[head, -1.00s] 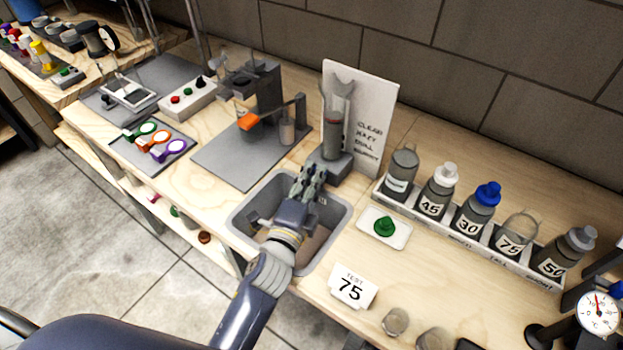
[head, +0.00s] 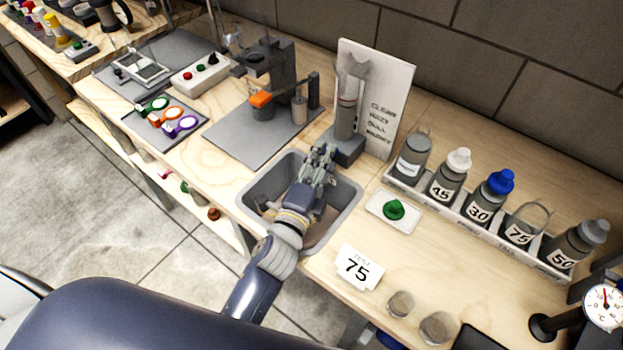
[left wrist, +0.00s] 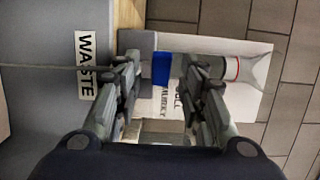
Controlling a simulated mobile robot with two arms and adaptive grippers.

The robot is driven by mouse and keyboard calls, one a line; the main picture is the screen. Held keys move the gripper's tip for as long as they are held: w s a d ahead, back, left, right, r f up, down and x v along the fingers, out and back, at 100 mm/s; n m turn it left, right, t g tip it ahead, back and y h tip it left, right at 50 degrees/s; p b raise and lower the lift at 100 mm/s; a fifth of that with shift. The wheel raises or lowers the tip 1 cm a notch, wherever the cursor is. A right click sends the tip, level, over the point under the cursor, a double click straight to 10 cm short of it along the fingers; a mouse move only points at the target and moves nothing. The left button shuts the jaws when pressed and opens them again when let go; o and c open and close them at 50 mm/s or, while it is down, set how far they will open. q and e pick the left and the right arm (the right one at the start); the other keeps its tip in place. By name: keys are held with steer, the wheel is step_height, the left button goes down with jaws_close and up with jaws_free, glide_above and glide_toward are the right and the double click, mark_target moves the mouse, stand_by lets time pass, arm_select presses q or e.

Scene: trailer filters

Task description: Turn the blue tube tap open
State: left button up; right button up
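The upright clear tube (head: 347,105) stands in a grey holder (head: 347,150) behind the sink, before a white card. In the left wrist view the tube (left wrist: 232,68) lies across the picture, with a red line round it. The blue tap (left wrist: 161,69) shows between my left gripper's fingers; in the head view the gripper hides it. My left gripper (head: 322,152) is over the back of the sink, at the holder. In the left wrist view its fingers (left wrist: 160,78) are apart, one on each side of the tap, with gaps visible. My right gripper is not in view.
The sink (head: 350,205), labelled WASTE in the wrist view, lies under my left arm. A tray with a green knob (head: 393,210) and a rack of bottles (head: 462,213) stand to the right. A grey mat with a stand (head: 280,75) is to the left.

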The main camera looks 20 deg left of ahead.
arm_select(q)
steer(key=s+a, duration=0.1)
steer(key=s, duration=1)
steer(key=shift+a, duration=0.15)
